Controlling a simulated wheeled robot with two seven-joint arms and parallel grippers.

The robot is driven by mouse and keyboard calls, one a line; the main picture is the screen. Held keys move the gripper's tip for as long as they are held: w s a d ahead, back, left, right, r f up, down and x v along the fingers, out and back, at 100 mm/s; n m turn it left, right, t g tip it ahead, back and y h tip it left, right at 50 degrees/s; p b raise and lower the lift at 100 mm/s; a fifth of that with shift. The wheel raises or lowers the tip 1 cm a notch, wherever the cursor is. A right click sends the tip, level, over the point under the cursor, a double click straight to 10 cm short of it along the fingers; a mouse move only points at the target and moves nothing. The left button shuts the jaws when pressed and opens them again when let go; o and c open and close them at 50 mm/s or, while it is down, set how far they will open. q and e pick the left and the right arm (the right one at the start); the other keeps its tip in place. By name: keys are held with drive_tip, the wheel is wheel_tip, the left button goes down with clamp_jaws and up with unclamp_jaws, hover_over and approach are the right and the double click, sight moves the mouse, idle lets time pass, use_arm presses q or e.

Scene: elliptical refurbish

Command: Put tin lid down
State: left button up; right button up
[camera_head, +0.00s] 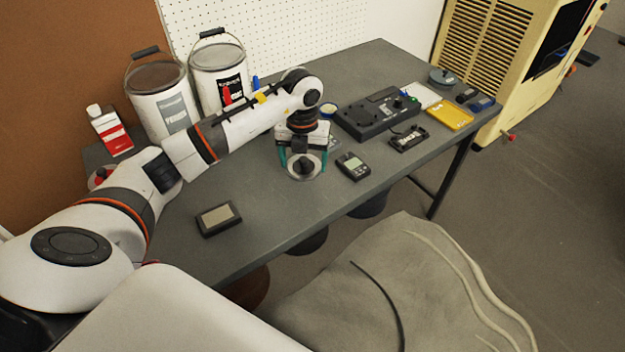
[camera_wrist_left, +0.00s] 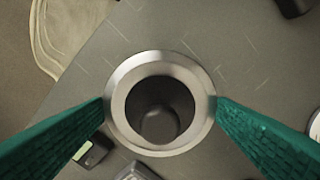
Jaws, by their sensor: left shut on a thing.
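The tin lid (camera_head: 304,175) is a round, pale metal ring with a dark recessed centre and a dark knob. It also shows in the left wrist view (camera_wrist_left: 160,120), in the middle. My left gripper (camera_head: 303,161) points down with its teal fingers on opposite sides of the lid's rim, shut on it. The lid is over the grey table (camera_head: 268,215) near its front edge. I cannot tell whether it touches the tabletop. My right gripper is not in view.
Two white tins (camera_head: 163,105) (camera_head: 220,78) and a red-and-white bottle (camera_head: 110,130) stand at the back left. A small device (camera_head: 353,166) is right of the lid, a flat box (camera_head: 218,219) left. A black console (camera_head: 376,116) sits farther right. The table between box and lid is clear.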

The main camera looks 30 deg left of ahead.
sight(304, 169)
use_arm(q)
wheel_tip(304, 169, down, 2)
drive_tip(key=shift+f, duration=0.1)
wheel_tip(304, 169, down, 4)
drive_tip(key=shift+r, duration=0.15)
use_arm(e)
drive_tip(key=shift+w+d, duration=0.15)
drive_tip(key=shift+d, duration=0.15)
use_arm(q)
drive_tip(key=o, duration=0.9)
drive_tip(key=shift+o, duration=0.2)
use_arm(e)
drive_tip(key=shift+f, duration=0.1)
